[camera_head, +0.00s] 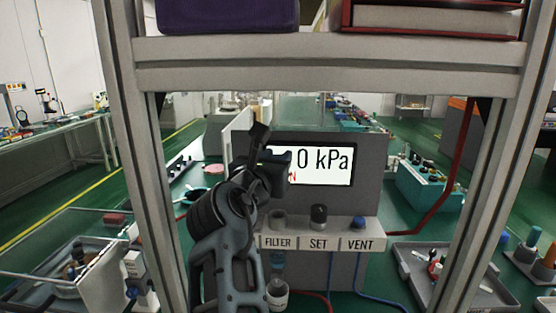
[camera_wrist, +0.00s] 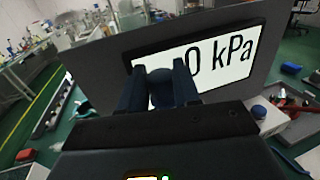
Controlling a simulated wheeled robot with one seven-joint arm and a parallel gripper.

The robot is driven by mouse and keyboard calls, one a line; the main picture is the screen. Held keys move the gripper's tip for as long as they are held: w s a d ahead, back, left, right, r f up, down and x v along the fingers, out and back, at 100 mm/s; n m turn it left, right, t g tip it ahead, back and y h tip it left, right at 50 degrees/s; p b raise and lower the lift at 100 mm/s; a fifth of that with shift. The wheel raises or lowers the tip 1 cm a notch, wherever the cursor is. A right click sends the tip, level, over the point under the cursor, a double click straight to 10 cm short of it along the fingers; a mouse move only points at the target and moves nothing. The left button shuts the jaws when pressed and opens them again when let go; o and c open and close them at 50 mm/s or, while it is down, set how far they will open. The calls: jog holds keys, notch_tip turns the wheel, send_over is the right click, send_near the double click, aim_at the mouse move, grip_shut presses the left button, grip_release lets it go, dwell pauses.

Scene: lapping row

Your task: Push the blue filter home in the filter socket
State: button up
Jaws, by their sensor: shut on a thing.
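My gripper (camera_wrist: 160,90) is shut on a dark, bluish, rounded thing, which I take to be the blue filter (camera_wrist: 162,88). It sits between the two fingers in the wrist view, in front of the display. In the head view my gripper (camera_head: 272,165) is raised above the FILTER label, and my own gripper parts hide most of what it holds. The filter socket (camera_head: 278,218) is a grey round fitting on the panel ledge above the FILTER label. The gripper is above the socket and apart from it.
The display (camera_head: 325,165) shows kPa, partly covered by my gripper. A dark SET knob (camera_head: 319,214) and a blue VENT knob (camera_head: 358,222) stand right of the socket. A cup (camera_head: 277,293) is below the ledge. Grey frame posts (camera_head: 130,150) flank the opening; trays (camera_head: 450,275) lie lower right.

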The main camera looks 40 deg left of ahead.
jog(key=shift+r+p, duration=0.2)
jog(key=shift+p, duration=0.35)
notch_tip(320, 180, down, 6)
jog(key=b, duration=0.2)
jog(key=shift+s+b, duration=0.1)
jog(key=shift+b, duration=0.3)
jog(key=shift+p, duration=1.25)
dwell(1.2)
jog(key=shift+f+b, duration=1.1)
jog(key=shift+f, duration=0.95)
jog(key=o, duration=1.1)
jog(key=shift+s, duration=0.1)
jog(key=shift+v, duration=3.8)
